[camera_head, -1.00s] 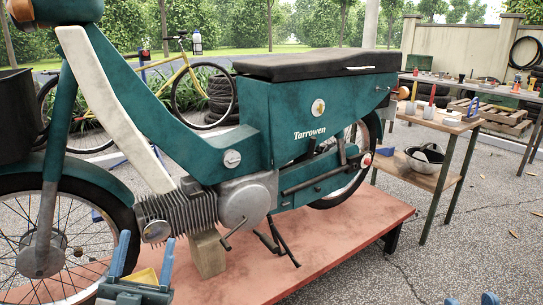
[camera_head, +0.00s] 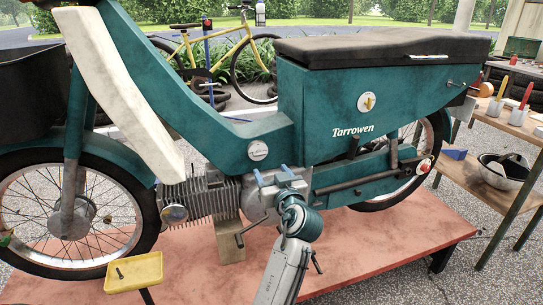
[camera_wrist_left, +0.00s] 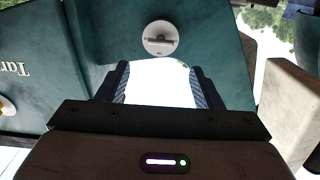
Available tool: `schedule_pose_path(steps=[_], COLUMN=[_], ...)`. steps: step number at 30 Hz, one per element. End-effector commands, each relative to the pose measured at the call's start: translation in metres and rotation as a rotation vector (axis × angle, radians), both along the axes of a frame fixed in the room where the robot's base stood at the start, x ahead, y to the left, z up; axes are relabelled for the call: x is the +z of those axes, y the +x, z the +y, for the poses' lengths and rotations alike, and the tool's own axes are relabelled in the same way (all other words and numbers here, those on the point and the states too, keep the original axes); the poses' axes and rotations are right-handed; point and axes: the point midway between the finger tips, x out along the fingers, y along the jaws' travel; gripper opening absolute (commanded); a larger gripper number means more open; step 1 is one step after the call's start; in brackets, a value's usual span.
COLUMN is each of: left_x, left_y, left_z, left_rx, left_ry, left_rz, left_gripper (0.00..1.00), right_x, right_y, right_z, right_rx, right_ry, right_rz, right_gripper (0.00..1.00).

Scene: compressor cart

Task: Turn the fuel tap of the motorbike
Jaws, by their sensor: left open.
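The teal motorbike (camera_head: 320,120) stands on a red platform. A round silver tap (camera_head: 258,151) with a bar across it sits on its lower side panel. In the left wrist view the tap (camera_wrist_left: 160,38) lies just beyond the fingertips, centred between them, its bar roughly level. My left gripper (camera_head: 272,176) is open and empty, just below the tap in the head view, its blue-tipped fingers apart and pointing toward the bike. In the left wrist view the gripper (camera_wrist_left: 160,78) is not touching the tap. My right gripper is out of view.
A second round knob with a yellow centre (camera_head: 367,102) is on the upper side panel. The finned engine (camera_head: 200,200) is left of my gripper. A yellow tray (camera_head: 134,272) is at the lower left. A wooden bench (camera_head: 510,150) with pots and a bowl stands at right.

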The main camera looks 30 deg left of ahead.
Motion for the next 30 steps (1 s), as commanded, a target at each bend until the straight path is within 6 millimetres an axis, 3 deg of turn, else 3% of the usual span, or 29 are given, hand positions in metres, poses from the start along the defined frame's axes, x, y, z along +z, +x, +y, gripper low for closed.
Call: schedule_pose_path(steps=[9, 15, 27, 28, 30], left_x=[0.001, 0.0, 0.0, 0.0, 0.0], left_y=[0.037, 0.055, 0.06, 0.06, 0.06], left_z=[0.045, 0.065, 0.071, 0.071, 0.071], left_rx=[0.001, -0.001, -0.001, -0.001, -0.002], left_ry=[0.006, 0.003, 0.002, 0.002, 0.002], left_rz=[0.001, 0.001, 0.001, 0.001, 0.001], left_gripper=[0.6, 0.6, 0.6, 0.58, 0.44], right_x=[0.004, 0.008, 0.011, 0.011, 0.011], right_y=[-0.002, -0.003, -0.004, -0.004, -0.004], right_z=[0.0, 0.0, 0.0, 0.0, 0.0], right_rx=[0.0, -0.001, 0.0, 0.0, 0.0], right_ry=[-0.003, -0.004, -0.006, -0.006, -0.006], right_rz=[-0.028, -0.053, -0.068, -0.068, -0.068], right_gripper=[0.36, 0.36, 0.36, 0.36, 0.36])
